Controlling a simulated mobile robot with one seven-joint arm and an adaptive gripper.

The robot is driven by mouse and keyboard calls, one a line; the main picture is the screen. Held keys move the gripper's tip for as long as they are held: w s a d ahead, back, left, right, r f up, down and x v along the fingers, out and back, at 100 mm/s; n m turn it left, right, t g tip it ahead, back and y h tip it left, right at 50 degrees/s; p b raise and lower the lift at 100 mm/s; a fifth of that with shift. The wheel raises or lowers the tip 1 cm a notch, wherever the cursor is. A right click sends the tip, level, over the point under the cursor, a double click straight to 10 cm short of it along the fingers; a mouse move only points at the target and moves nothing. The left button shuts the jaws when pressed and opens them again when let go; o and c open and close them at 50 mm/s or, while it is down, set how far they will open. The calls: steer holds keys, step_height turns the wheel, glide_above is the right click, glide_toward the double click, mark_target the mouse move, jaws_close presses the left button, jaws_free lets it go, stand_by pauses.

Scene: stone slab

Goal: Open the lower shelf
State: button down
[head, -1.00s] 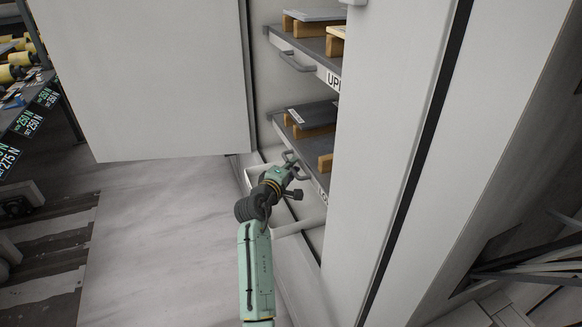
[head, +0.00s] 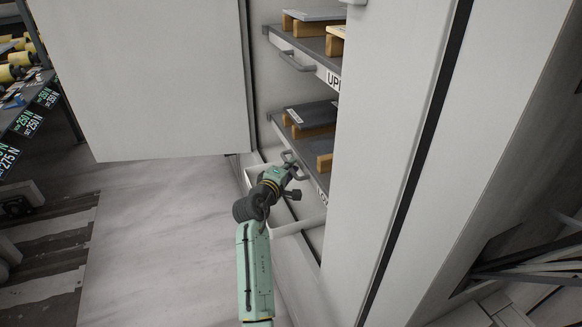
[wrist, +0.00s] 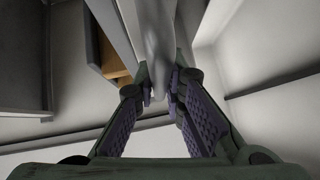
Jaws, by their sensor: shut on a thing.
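The lower shelf (head: 292,150) is a dark grey tray with a light front edge and a partly hidden label, inside the open white cabinet. Its handle (head: 286,156) is a grey bar on the front edge. My gripper (head: 289,168) is at this handle. In the wrist view my gripper (wrist: 160,94) has its two purple-padded fingers closed on either side of the grey handle (wrist: 157,50). The handle fills the gap between the fingertips. The right part of the shelf is hidden behind a white panel.
The upper shelf (head: 322,68), with its own handle (head: 296,63), is above. Slabs on wooden blocks (head: 312,131) rest on the shelves. A white door (head: 150,80) stands open at left and a white panel (head: 390,130) at right.

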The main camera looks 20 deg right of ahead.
steer(key=s+a+b, duration=0.1)
steer(key=a+b, duration=0.1)
steer(key=a, duration=2.9)
steer(key=shift+b, duration=0.3)
steer(key=c, duration=1.7)
jaws_free()
steer(key=shift+o, duration=0.2)
steer(key=shift+s, duration=0.1)
steer(key=v, duration=1.2)
